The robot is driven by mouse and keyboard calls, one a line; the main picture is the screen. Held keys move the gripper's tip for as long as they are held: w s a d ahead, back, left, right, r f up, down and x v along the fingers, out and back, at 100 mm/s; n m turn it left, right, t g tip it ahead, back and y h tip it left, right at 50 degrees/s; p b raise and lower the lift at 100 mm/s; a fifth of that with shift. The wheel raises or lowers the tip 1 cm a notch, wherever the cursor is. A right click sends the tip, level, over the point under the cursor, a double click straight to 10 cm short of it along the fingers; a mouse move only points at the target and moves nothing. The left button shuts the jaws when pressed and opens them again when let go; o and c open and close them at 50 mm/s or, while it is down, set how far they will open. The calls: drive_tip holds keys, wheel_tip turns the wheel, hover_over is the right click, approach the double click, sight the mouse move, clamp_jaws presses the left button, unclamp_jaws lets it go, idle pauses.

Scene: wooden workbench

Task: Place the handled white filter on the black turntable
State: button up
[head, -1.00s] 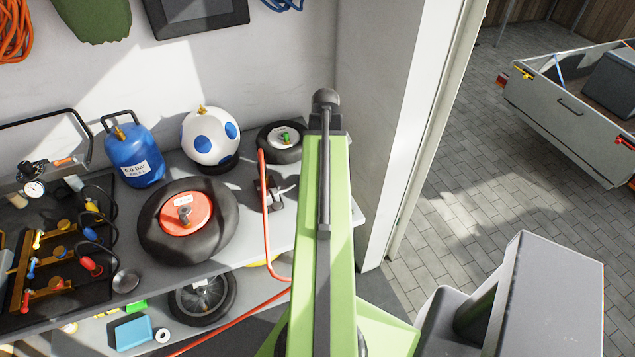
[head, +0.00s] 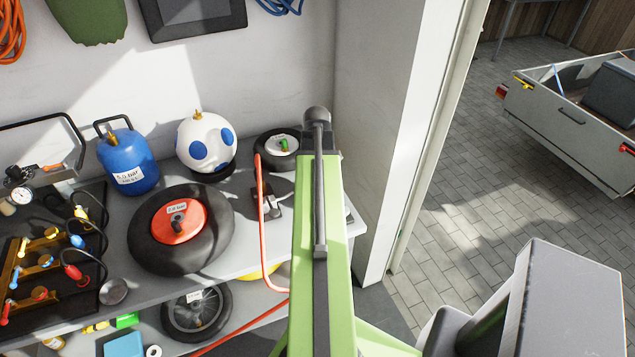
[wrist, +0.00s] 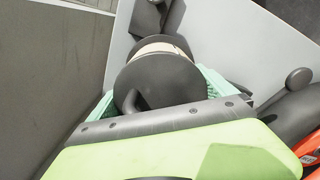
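In the wrist view a squat round thing with dark end discs, a cream-white band (wrist: 163,48) and a dark handle near the front sits between the teal finger pads of my gripper (wrist: 160,93). I take it for the handled white filter. The pads seem to press its two sides, so my gripper looks shut on it. In the head view my green arm hides the gripper and the filter. I cannot make out a black turntable for certain in either view.
A white wall corner (head: 385,120) stands right of my arm.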

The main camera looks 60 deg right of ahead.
drive_tip(key=shift+o, duration=0.3)
drive_tip(key=shift+r, duration=0.1)
wheel_tip(320, 180, up, 12)
drive_tip(key=p, duration=1.2)
drive_tip(key=shift+r+p, duration=0.15)
drive_tip(key=shift+p, duration=0.15)
drive_tip(key=w+a, duration=0.9)
drive_tip(key=a, duration=0.2)
drive_tip(key=w+a, duration=0.9)
drive_tip(key=a, duration=0.3)
drive_tip(key=w+a, duration=0.2)
drive_tip(key=a, duration=1.1)
drive_tip(key=w+a, duration=0.1)
drive_tip(key=a, duration=1.2)
drive_tip(key=shift+w+a+n, duration=0.3)
drive_tip(key=shift+w, duration=0.1)
